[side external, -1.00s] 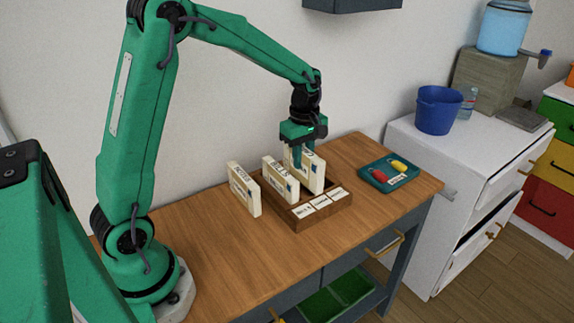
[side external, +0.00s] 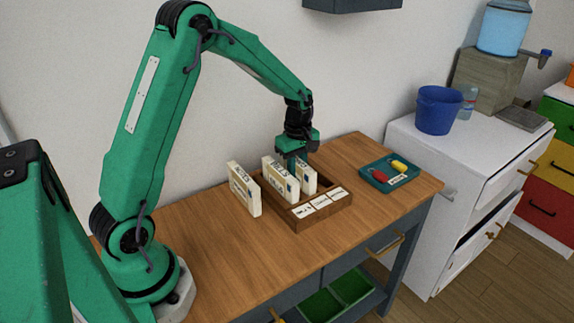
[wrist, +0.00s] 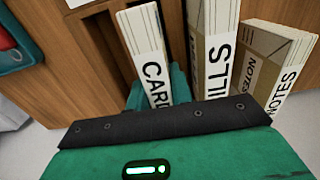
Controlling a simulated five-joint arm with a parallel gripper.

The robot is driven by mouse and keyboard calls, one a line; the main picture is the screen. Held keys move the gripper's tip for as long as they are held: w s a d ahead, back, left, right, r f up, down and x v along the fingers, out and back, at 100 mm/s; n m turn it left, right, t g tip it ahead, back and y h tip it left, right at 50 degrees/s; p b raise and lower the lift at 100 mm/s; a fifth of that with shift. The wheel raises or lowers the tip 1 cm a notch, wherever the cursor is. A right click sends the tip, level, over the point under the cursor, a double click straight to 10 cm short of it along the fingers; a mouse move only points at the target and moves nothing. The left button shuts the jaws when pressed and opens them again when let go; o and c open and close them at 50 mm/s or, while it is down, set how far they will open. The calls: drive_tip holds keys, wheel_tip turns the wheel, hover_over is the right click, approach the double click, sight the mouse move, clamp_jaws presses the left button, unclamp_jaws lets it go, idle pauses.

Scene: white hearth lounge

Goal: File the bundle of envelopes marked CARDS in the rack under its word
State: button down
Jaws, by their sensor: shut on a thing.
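The CARDS bundle (wrist: 146,55) is cream and stands upright between the teal fingers of my gripper (wrist: 156,90) in the wrist view. In the side view my gripper (side external: 297,163) is shut on this bundle (side external: 309,180), low over the wooden rack (side external: 325,215). Its lower end is hidden, so I cannot tell how deep it sits or in which compartment. The bundle reading "ILLS" (wrist: 217,60) is close beside it; in the side view it (side external: 281,181) is at the rack's left end. White word labels (side external: 322,202) line the rack's front, too small to read.
The NOTES bundle (wrist: 278,65) stands upright on the table left of the rack in the side view (side external: 243,189). A teal tray (side external: 372,183) with a red and a yellow item is right of the rack. The table front is clear.

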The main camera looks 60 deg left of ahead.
drive_tip(key=shift+f, duration=0.35)
drive_tip(key=c, duration=1.3)
unclamp_jaws()
drive_tip(key=shift+o, duration=0.2)
drive_tip(key=shift+r, duration=0.1)
wheel_tip(320, 180, up, 11)
drive_tip(key=shift+r, duration=0.6)
drive_tip(key=shift+r, duration=0.1)
